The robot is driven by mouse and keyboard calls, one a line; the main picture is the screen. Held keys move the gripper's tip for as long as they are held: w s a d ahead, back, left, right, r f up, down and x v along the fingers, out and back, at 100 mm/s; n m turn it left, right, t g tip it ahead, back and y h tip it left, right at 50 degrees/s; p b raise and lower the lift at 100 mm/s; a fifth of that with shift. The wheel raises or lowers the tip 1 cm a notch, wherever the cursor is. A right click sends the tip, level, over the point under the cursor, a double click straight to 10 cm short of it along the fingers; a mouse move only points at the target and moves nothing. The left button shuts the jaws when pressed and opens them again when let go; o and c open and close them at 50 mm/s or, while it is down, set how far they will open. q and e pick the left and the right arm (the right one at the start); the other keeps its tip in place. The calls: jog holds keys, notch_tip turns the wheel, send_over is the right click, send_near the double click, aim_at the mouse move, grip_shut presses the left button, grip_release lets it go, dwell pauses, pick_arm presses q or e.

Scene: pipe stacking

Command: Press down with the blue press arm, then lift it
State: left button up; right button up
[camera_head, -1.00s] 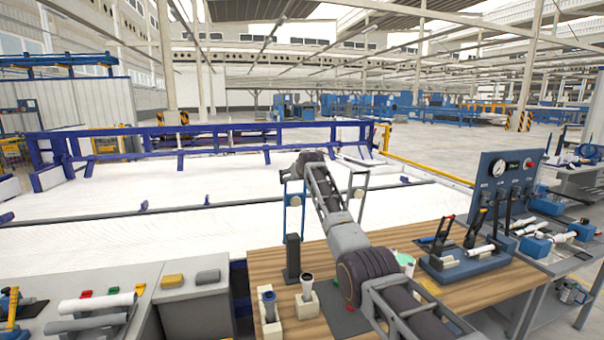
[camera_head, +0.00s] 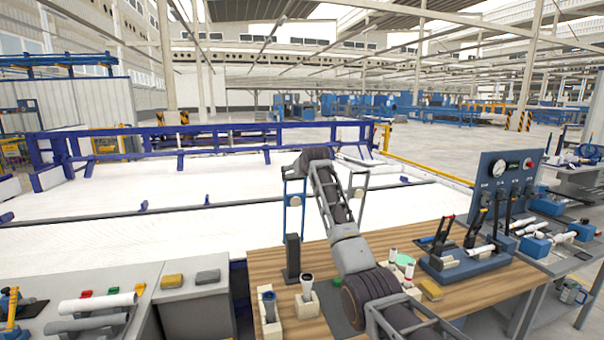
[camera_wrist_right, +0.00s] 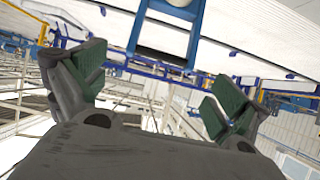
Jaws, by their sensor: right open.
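The blue press arm, a blue frame (camera_head: 294,222), stands over the back edge of the wooden bench. In the right wrist view a blue frame part (camera_wrist_right: 160,56) with a grey round piece shows at the top, beyond the fingers. My right gripper (camera_wrist_right: 156,82) is open, with its green pads apart and nothing visible between them. In the head view its fingertips are hidden. My left gripper is not in view.
On the bench (camera_head: 265,262) stand a dark post (camera_head: 292,258), two pale holders with pipes (camera_head: 308,297) and a dark mat. A panel with a gauge and levers (camera_head: 505,185) stands at the right. A grey table (camera_head: 80,285) with tubes is at the left.

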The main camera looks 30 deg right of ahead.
jog(key=shift+v, duration=2.2)
